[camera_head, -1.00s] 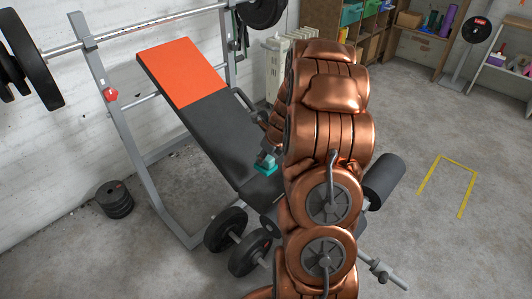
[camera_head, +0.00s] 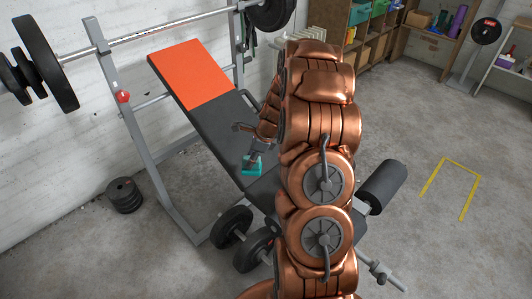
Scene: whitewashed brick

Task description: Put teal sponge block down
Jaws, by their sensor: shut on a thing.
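The teal sponge block (camera_head: 252,168) is in my gripper (camera_head: 254,159), over the black pad of the weight bench (camera_head: 217,132). My gripper is shut on the block from above. The block is near the lower end of the sloping backrest, close to the seat. I cannot tell whether it touches the pad. My copper-coloured arm hides part of the bench to the right.
The bench has an orange upper pad and a rack with a loaded barbell (camera_head: 160,37). Weight plates (camera_head: 124,195) lie stacked on the floor at left. A foam roller (camera_head: 382,187) sticks out right of my arm. Shelves (camera_head: 370,38) stand at the back; the right floor is clear.

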